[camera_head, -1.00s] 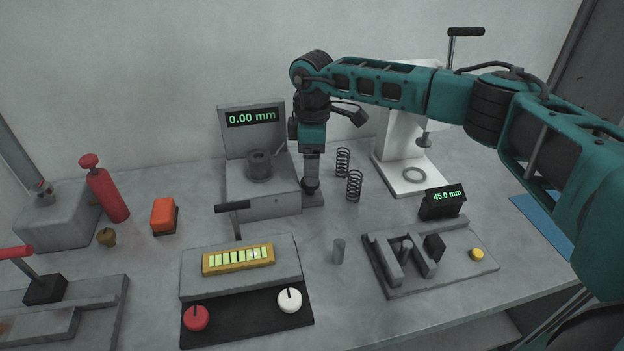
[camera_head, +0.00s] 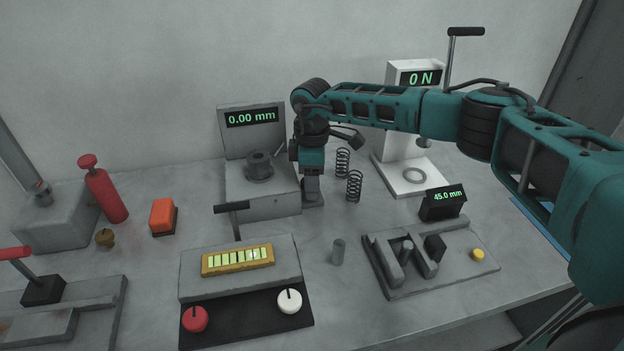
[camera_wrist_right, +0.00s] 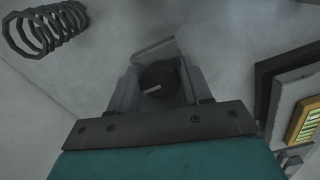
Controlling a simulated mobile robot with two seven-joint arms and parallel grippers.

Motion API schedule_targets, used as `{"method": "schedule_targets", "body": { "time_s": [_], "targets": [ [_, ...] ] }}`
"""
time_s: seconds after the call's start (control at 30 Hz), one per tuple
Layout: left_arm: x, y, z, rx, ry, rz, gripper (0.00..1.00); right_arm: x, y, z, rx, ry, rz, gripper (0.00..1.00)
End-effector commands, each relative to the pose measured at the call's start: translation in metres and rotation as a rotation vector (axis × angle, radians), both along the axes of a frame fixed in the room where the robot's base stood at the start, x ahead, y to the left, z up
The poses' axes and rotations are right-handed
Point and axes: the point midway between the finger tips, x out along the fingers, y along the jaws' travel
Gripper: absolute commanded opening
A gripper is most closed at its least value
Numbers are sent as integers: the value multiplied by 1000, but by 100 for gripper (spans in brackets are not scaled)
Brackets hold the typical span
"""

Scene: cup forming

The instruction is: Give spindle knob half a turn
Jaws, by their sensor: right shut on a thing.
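The spindle knob (camera_wrist_right: 158,80) is a dark round knob with a white pointer mark, seen from above in the right wrist view. My right gripper (camera_wrist_right: 157,82) has its two grey fingers on either side of the knob and is shut on it. In the head view the right gripper (camera_head: 311,190) points straight down at the right side of the grey device with the 0.00 mm display (camera_head: 251,117). The fingers hide the knob there. My left gripper is not in view.
Two dark springs (camera_head: 354,186) stand close to the right of the gripper. A white press (camera_head: 408,165) with a 0 N display is behind my forearm. A lever (camera_head: 232,208) and a panel with yellow-green bars (camera_head: 238,259) are in front.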

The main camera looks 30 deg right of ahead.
Motion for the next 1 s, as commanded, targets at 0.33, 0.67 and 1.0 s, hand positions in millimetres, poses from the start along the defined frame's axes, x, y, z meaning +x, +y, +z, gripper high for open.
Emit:
{"method": "schedule_targets", "body": {
  "time_s": [0.33, 0.67, 1.0],
  "targets": [
    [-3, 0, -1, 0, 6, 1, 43, 0, 0, 0, 0, 1, 3, 17],
    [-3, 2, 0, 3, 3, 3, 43, 0, 0, 0, 0, 1, 42, 16],
    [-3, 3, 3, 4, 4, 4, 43, 0, -1, 1, 1, 2, 133, 16]
  ]
}}
